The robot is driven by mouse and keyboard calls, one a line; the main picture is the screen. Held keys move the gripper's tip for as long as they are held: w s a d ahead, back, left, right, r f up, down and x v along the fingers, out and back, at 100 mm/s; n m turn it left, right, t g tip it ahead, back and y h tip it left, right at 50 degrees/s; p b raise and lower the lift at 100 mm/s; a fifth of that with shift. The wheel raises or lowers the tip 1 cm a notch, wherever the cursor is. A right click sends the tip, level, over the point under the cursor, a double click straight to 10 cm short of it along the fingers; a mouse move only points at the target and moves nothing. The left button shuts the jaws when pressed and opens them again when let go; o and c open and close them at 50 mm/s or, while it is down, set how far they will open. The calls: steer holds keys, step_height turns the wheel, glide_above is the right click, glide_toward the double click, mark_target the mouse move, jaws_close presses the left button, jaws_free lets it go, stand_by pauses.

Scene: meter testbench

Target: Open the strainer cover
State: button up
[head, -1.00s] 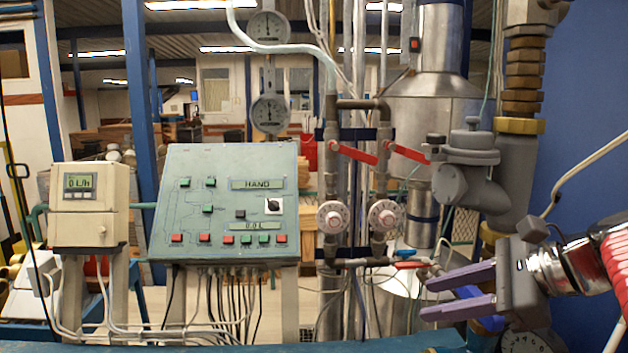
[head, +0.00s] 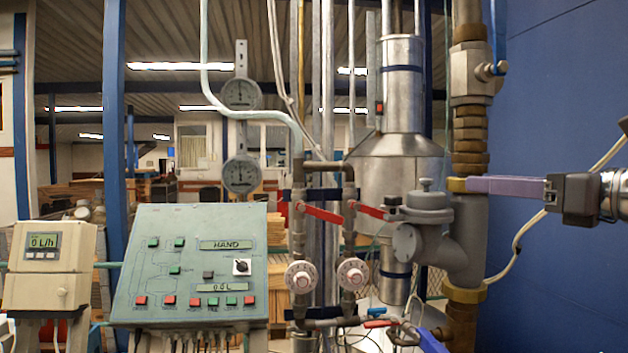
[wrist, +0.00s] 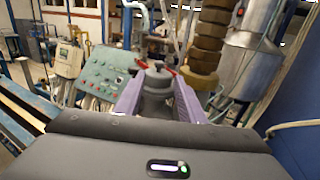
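The grey strainer (head: 462,240) is fixed on the vertical pipe right of centre in the head view. Its round cover (head: 425,201), with a small knob on top, sits on the strainer body. My gripper (head: 468,185) reaches in from the right at about the cover's height.
Red-handled valves (head: 320,213) and white dials (head: 300,277) stand left of the strainer. A green control panel (head: 190,265) and a meter box (head: 48,270) are at left. A blue wall (head: 570,120) is on the right.

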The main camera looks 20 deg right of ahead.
mark_target(431, 180)
steer(key=shift+w+a, duration=0.25)
steer(key=shift+w, duration=2.05)
steer(key=shift+w+a, duration=0.3)
steer(key=shift+w, duration=1.95)
steer(key=shift+w+a, duration=0.25)
steer(key=shift+w, duration=2.05)
jaws_close()
